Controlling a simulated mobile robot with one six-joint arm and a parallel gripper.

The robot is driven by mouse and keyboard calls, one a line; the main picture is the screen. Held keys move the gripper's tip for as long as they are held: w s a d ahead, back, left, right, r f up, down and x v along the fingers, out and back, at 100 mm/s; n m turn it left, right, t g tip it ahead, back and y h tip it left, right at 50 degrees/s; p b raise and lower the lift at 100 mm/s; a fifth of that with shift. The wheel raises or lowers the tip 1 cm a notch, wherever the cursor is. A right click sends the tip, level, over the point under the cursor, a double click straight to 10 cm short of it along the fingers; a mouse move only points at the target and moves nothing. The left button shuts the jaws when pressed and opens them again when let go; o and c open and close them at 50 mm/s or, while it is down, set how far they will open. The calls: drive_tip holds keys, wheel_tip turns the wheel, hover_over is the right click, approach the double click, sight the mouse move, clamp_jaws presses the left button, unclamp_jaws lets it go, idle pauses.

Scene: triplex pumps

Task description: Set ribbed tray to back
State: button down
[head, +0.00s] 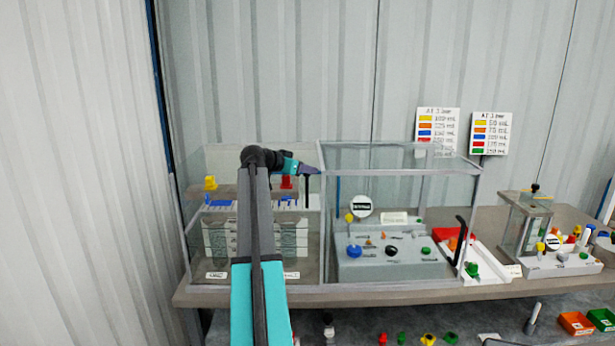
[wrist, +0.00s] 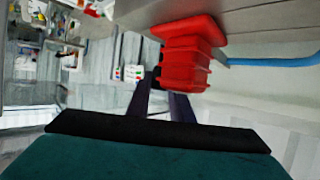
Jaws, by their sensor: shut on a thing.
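My gripper (head: 312,171) reaches into the clear case on the left, at the upper end near its middle divider. Its two dark purple fingers also show in the wrist view (wrist: 160,100). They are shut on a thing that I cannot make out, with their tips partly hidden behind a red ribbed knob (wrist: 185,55). A dark upright bar (head: 307,193) hangs just below my gripper. No tray can be surely picked out as the ribbed one. A pale block with ridges (head: 215,238) stands in the left case, partly hidden by my arm.
A yellow knob (head: 210,183) and blue slotted pieces (head: 219,203) sit on top in the left case. A grey control panel (head: 375,265) stands right of the divider. Clear walls and rails (head: 400,169) enclose both. A red tray (head: 452,236) lies farther right.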

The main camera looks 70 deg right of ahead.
drive_tip(key=d, duration=0.1)
drive_tip(key=w+d+b, duration=0.1)
drive_tip(key=d+b, duration=0.1)
drive_tip(key=d, duration=0.1)
drive_tip(key=shift+w+r, duration=0.2)
drive_tip(key=shift+w, duration=0.2)
drive_tip(key=c, duration=1.7)
unclamp_jaws()
drive_tip(key=shift+o, duration=0.7)
drive_tip(key=shift+d+f, duration=0.1)
